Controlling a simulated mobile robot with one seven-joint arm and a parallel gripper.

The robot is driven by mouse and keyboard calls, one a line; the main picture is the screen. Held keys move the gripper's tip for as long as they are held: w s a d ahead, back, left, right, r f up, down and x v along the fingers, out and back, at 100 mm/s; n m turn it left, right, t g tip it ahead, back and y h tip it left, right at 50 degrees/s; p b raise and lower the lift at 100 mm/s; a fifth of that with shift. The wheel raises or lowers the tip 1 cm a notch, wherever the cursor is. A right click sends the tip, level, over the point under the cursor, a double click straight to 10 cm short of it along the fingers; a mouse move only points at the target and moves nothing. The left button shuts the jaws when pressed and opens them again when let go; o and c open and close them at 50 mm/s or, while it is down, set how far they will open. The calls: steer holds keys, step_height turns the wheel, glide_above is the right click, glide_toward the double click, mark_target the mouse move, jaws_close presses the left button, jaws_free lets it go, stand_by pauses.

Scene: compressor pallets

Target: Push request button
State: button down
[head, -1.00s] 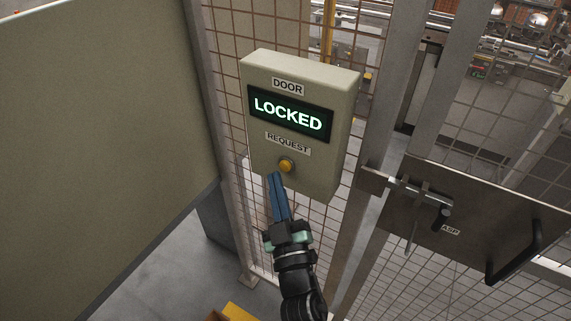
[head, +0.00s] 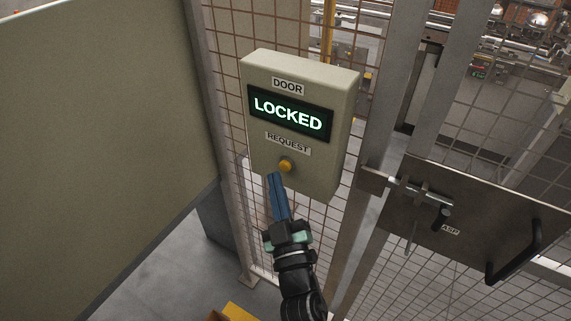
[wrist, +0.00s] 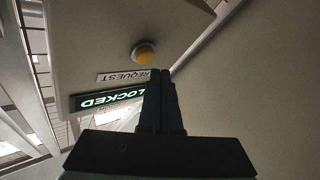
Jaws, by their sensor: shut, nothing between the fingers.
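The request button (head: 286,166) is a round yellow knob low on a beige door box (head: 258,150). A REQUEST label (head: 288,143) sits above it, and a lit display (head: 290,114) reads LOCKED. The button also shows in the wrist view (wrist: 144,54), where the box appears upside down. My gripper (head: 273,177) is shut and empty, its blue fingers pointing up at the box. In the head view its tips are just below and left of the button. In the wrist view the tips (wrist: 160,72) appear close to the button; whether they touch the box is unclear.
The box is mounted on a wire mesh fence (head: 228,70). A large beige panel (head: 100,140) stands at the left. A gate plate with a sliding bolt (head: 425,192) and a black handle (head: 515,252) is at the right.

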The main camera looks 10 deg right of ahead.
stand_by(0.6)
steer(key=shift+w+d, duration=0.25)
steer(key=shift+w, duration=0.1)
steer(key=shift+w+d, duration=0.35)
steer(key=shift+w, duration=0.1)
stand_by(0.7)
steer(key=shift+s+a, duration=0.1)
steer(key=shift+s, duration=0.05)
steer(key=shift+s+a, duration=0.5)
steer(key=shift+s, duration=0.15)
steer(key=s+a+b, duration=0.1)
steer(key=s+a, duration=0.2)
steer(key=s, duration=0.2)
steer(key=shift+a, duration=0.3)
